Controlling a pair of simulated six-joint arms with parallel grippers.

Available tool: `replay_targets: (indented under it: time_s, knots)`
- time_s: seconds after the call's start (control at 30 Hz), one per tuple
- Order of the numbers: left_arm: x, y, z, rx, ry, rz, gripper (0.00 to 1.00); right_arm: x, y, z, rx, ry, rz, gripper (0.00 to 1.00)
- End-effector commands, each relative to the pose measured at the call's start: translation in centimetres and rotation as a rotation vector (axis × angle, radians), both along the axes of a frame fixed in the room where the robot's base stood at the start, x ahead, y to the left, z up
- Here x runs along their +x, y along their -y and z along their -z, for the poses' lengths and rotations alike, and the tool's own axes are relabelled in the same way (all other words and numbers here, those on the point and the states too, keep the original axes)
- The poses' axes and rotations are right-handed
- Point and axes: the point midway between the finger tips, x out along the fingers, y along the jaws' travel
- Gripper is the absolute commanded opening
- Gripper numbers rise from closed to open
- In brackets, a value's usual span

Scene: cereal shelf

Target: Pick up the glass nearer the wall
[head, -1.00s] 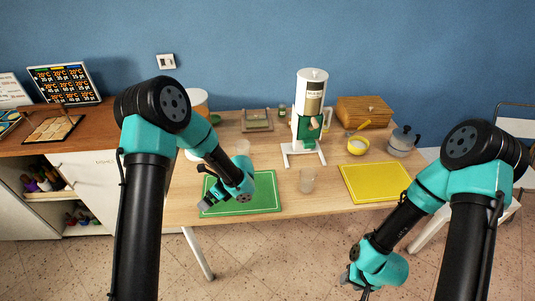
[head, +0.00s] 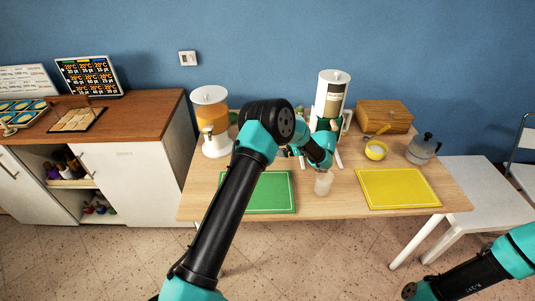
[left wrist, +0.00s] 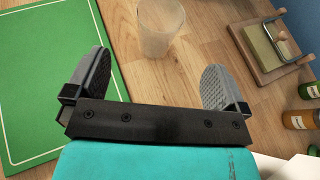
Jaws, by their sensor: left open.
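In the left wrist view a clear glass (left wrist: 160,28) stands on the wood just past my open left gripper (left wrist: 157,60), roughly centred between the fingers. It is between the green board and a small wooden holder, so it is the glass nearer the wall; in the head view my left arm hides it. The other clear glass (head: 323,183) stands nearer the table's front, right of the green board. In the head view my left gripper (head: 286,151) is low behind the green board, partly hidden.
The green board (head: 272,197) and yellow board (head: 398,189) lie along the front. A cereal dispenser (head: 331,100) stands close right of my left wrist, a juice dispenser (head: 211,120) at left. The wooden holder (left wrist: 268,45) and small bottles (left wrist: 298,119) are near the left gripper.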

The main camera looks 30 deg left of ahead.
Motion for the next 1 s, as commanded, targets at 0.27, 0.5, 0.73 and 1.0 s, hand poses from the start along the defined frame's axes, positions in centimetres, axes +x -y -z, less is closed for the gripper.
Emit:
replay_targets:
  time_s: [0.27, 0.5, 0.73, 1.0]
  knots:
    - [0.0, 0.0, 0.0, 0.000, 0.000, 0.000, 1.00, 0.0, 0.0, 0.0, 0.000, 0.000, 0.000, 0.43]
    - [-0.2, -2.0, 0.8, 0.000, -0.002, -0.001, 1.00, 0.0, 0.0, 0.0, 0.000, 0.000, 0.000, 0.43]
    - [-0.3, -5.2, 2.2, -0.001, -0.002, -0.001, 1.00, 0.0, 0.0, 0.0, 0.000, 0.000, 0.000, 0.43]
    - [-0.4, -6.3, 2.6, -0.001, -0.001, 0.002, 1.00, 0.0, 0.0, 0.0, 0.000, 0.000, 0.000, 0.43]
